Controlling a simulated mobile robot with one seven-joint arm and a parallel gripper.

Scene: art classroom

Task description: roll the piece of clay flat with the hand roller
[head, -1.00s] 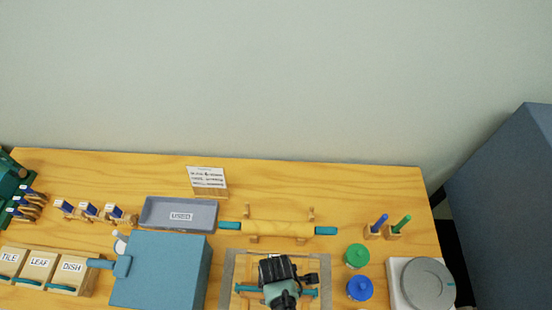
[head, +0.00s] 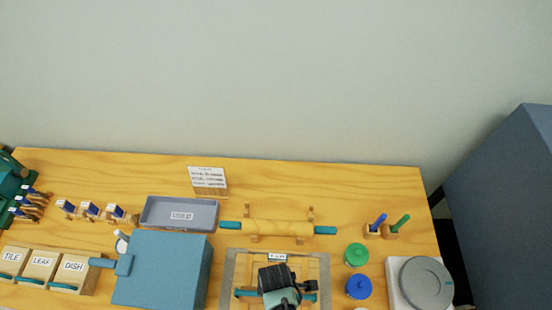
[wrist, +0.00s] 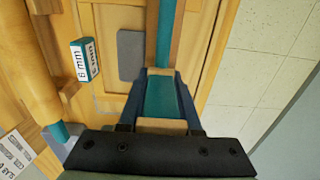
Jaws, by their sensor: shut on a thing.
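The hand roller shows as a teal bar (wrist: 165,30) with brown wood along its sides in the wrist view. Its teal ends stick out left (head: 244,292) and right of my gripper in the head view. My gripper (wrist: 160,98) is shut on the teal bar, over the framed wooden board (head: 232,272). A flat grey piece with rounded corners (wrist: 131,54), seemingly the clay, lies on the board beside the roller. My gripper hides that area in the head view. I cannot tell whether the roller touches the clay.
A block marked 6 mm (wrist: 84,60) stands at the board's back edge. Behind it, a large rolling pin (head: 278,228) rests on supports. Green (head: 356,255) and blue (head: 358,287) lidded jars stand right of the board, a blue box (head: 160,270) left. A tray (head: 180,214) is behind the box.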

